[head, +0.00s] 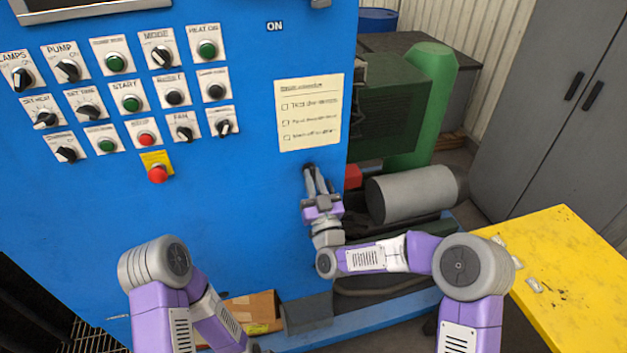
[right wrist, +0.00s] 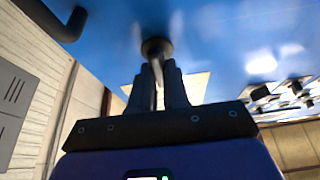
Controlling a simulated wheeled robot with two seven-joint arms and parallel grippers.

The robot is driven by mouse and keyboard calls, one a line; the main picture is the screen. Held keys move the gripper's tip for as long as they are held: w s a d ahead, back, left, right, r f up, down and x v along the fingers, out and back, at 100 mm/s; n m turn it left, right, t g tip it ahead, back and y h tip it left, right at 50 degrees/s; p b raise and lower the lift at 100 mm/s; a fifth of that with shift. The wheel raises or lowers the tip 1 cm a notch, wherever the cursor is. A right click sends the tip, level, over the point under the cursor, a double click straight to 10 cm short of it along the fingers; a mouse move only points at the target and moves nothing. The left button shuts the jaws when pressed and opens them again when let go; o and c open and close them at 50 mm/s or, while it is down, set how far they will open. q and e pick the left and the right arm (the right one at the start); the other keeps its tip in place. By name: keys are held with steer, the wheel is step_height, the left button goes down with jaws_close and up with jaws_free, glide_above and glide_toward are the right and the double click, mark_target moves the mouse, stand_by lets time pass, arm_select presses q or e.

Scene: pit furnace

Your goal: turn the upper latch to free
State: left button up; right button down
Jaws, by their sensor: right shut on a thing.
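The latch is a small dark knob (head: 307,167) at the right edge of the blue cabinet front, just below the paper checklist. It also shows in the right wrist view as a round dark hub (right wrist: 157,47) on the blue panel. My right gripper (head: 311,176) reaches up to it, with its fingers (right wrist: 157,82) closed around the part that sticks out from the hub. The fingers hide most of that part, so its exact angle is hard to tell. My left arm hangs low at the left, and its gripper is not in the picture.
The blue cabinet (head: 230,215) carries rows of switches and a red emergency button (head: 157,174). A grey cylinder (head: 412,194) lies right of my right gripper. A yellow table (head: 565,265) stands at the right. A dark bent handle (right wrist: 62,20) shows at the right wrist view's upper left.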

steer(key=shift+f+m+h+b, duration=0.15)
steer(key=shift+m+h+b, duration=0.25)
steer(key=shift+m+b, duration=0.25)
steer(key=m+h+b, duration=0.2)
steer(key=m+b, duration=0.1)
steer(key=m, duration=0.1)
steer(key=m+h+b, duration=0.2)
steer(key=m+b, duration=0.2)
steer(key=m+h+b, duration=0.1)
steer(key=m, duration=0.1)
steer(key=shift+m, duration=0.35)
steer(key=m+g+h+b, duration=0.1)
steer(key=m, duration=0.2)
steer(key=shift+h+b, duration=0.3)
steer(key=shift+b, duration=0.05)
steer(key=shift+r+m+g+h+b, duration=0.2)
steer(key=shift+m+g+h+b, duration=0.1)
steer(key=shift+m, duration=0.9)
steer(key=m+g, duration=0.1)
steer(key=m, duration=0.3)
steer(key=shift+m+g, duration=0.3)
steer(key=shift+g, duration=0.1)
steer(key=c, duration=1.1)
jaws_free()
